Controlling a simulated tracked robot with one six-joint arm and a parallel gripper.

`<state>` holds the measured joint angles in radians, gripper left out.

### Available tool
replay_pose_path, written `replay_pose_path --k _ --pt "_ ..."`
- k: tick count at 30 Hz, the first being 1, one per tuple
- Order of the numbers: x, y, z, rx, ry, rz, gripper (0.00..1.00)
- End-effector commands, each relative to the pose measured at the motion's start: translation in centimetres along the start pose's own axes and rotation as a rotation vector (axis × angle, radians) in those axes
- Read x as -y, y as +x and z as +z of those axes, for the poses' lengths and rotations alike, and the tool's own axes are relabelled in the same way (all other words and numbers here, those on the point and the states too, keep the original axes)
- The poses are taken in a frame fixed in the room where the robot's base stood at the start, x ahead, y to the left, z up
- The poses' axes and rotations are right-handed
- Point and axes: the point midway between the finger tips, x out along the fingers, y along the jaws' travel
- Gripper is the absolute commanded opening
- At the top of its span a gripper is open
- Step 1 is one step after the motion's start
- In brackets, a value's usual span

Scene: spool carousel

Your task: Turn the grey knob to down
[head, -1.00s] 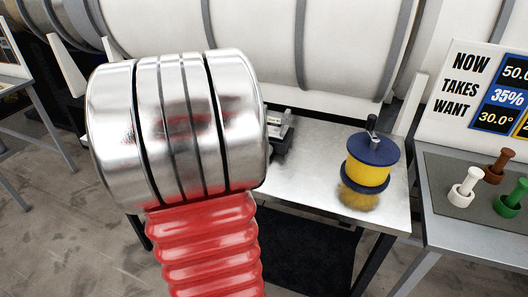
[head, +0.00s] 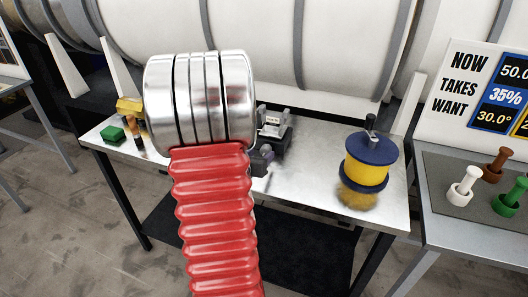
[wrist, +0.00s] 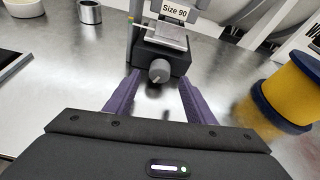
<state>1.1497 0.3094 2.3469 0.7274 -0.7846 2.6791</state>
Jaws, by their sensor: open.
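The grey knob (wrist: 159,71) is round and sits on the front of a dark block below a device labelled "Size 90" (wrist: 174,10) in the wrist view. In the head view the device (head: 273,123) stands on the metal table, right of my arm. The knob's setting is too small to read. My gripper (wrist: 160,86) has two purple fingers, open, pointing toward the knob. The knob lies between the fingertips in the picture; I cannot tell whether they touch it. Nothing is held. In the head view my arm hides most of the gripper.
A yellow spool with dark blue ends (head: 366,161) stands on the table (head: 318,185) at the right. A green block (head: 112,134) lies at the left. A sign (head: 488,90) and pegs in holders stand on the right table. Bare tabletop lies between device and spool.

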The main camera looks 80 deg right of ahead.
Motion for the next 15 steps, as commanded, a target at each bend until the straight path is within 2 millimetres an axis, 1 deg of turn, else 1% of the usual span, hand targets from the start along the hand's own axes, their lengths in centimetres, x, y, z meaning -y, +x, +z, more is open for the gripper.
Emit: replay_pose_path --k 3,9,15 --pt "0.1 1.5 -0.1 -0.002 -0.001 -0.002 0.49" --pt "0.0 3.5 -0.1 -0.002 -0.001 -0.001 0.49" --pt "0.0 4.3 -0.1 -0.001 -0.001 0.000 0.49"
